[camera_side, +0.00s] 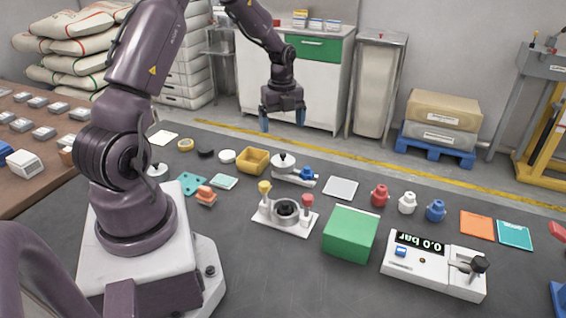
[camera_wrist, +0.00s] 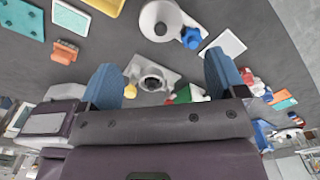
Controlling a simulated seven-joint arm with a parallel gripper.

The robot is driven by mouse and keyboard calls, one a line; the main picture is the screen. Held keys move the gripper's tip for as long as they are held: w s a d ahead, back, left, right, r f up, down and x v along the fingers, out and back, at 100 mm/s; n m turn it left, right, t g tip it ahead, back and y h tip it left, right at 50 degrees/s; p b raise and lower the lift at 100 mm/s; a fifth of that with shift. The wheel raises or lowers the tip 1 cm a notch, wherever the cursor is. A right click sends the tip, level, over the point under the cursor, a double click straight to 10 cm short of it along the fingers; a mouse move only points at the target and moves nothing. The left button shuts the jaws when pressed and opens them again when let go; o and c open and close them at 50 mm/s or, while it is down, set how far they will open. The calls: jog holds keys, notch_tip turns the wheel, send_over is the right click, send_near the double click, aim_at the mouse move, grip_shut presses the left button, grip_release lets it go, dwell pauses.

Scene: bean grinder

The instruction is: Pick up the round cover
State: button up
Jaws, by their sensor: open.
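A round grey-white disc with a dark knob, which looks like the round cover (camera_side: 283,161), sits at the back middle of the dark table beside a small blue part (camera_side: 306,173). It also shows at the top of the wrist view (camera_wrist: 152,14). My gripper (camera_side: 282,121) hangs in the air, its blue fingers pointing down, apart and empty. In the wrist view my gripper (camera_wrist: 162,68) has clear space between its fingers. The grinder-like body (camera_side: 285,211), with a dark round centre and yellow and red knobs, stands closer to the side camera.
A yellow tray (camera_side: 253,160) stands left of the disc and a grey flat plate (camera_side: 341,188) lies right of it. A green box (camera_side: 350,234) and a gauge unit (camera_side: 434,268) stand at the front right. Red, white and blue small pieces (camera_side: 407,203) stand at right.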

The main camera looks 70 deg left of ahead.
aim_at(283, 154)
notch_tip(283, 154, down, 5)
jog(key=shift+f, duration=0.1)
jog(key=shift+d+f, duration=0.15)
jog(key=shift+f, duration=1.15)
jog(key=shift+d+f, duration=0.15)
jog(key=shift+f, duration=1.15)
jog(key=c, duration=0.9)
